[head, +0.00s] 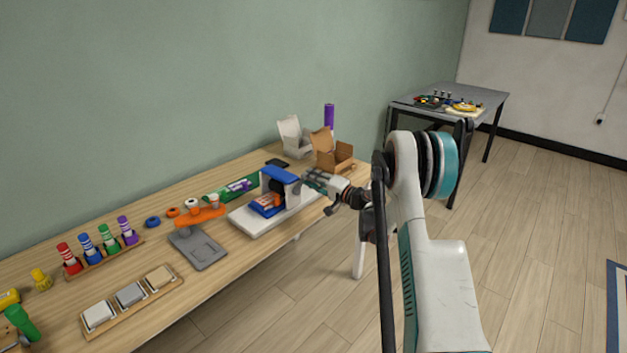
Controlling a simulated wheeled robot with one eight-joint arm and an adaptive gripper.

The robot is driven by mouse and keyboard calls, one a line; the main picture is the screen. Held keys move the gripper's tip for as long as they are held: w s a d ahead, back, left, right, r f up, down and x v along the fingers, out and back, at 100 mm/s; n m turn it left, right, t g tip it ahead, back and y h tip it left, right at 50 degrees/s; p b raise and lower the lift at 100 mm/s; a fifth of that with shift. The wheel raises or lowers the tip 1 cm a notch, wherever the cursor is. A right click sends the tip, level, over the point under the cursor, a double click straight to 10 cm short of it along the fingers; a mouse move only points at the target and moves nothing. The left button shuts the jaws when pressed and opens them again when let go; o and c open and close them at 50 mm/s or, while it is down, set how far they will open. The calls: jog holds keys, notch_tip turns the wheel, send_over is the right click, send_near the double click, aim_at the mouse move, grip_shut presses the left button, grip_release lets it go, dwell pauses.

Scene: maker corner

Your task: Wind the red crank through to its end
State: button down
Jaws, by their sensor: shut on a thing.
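A small machine with a blue top (280,174) and a white side stands on a white base plate (250,221) at the middle of the bench. An orange and blue piece (266,204) sits in its lower front. My gripper (311,181) reaches in from the right to the machine's right side. Its jaws are shut at the place of the red crank. The crank itself is hidden behind the fingers, so its angle cannot be told.
An open cardboard box (336,157) and a white bin (294,137) stand close behind my gripper.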

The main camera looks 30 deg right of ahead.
jog(key=shift+a, duration=0.15)
dwell(0.3)
jog(key=c, duration=1.4)
grip_release()
jog(key=shift+w, duration=0.15)
jog(key=v, duration=1.2)
